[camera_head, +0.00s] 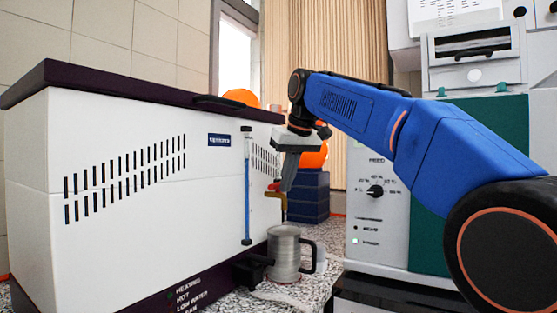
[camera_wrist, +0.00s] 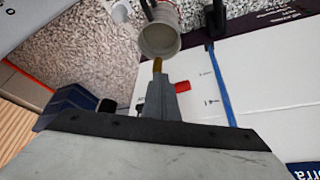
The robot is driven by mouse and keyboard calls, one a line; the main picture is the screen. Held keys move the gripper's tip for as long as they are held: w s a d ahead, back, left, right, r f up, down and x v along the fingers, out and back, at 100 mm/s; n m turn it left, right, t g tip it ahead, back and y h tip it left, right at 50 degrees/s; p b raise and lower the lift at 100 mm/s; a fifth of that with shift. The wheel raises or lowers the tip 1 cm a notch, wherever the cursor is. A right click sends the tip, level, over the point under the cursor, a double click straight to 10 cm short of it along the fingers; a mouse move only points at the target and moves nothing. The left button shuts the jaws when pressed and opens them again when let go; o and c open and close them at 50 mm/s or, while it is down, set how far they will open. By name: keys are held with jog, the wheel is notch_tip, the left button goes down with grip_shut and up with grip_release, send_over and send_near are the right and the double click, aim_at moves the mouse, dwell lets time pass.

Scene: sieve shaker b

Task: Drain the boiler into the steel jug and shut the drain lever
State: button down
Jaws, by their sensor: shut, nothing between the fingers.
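The boiler (camera_head: 130,190) is a white box with a dark lid at the left. A tall blue sight tube (camera_head: 247,190) runs up its front. A brass drain tap (camera_head: 283,204) with a red lever (camera_head: 273,187) sticks out of the boiler; the lever also shows in the wrist view (camera_wrist: 182,87). The steel jug (camera_head: 284,253) stands upright below the tap, its mouth facing the wrist view (camera_wrist: 160,40). My gripper (camera_head: 287,187) is shut and empty, pointing down right beside the lever; I cannot tell whether they touch. The jug's contents and any water stream cannot be made out.
A grey and green machine (camera_head: 375,215) with a knob stands at the right. Dark blue boxes (camera_head: 310,195) stand behind the tap, with an orange round object (camera_head: 314,157) above them.

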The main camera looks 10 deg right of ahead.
jog(key=shift+a, duration=0.1)
dwell(0.3)
notch_tip(320, 180, up, 7)
jog(key=shift+s+d, duration=0.3)
jog(key=shift+d, duration=0.05)
dwell(0.3)
jog(key=s+d+f+m, duration=0.1)
jog(key=s+d+f, duration=0.1)
jog(key=s+f, duration=0.9)
jog(key=s+d+f+m+h, duration=0.1)
jog(key=s+d+f, duration=0.2)
jog(key=s+f, duration=0.8)
jog(key=s+d+f+m, duration=0.1)
jog(key=s+d+f, duration=0.2)
jog(key=s+f, duration=0.9)
notch_tip(320, 180, down, 15)
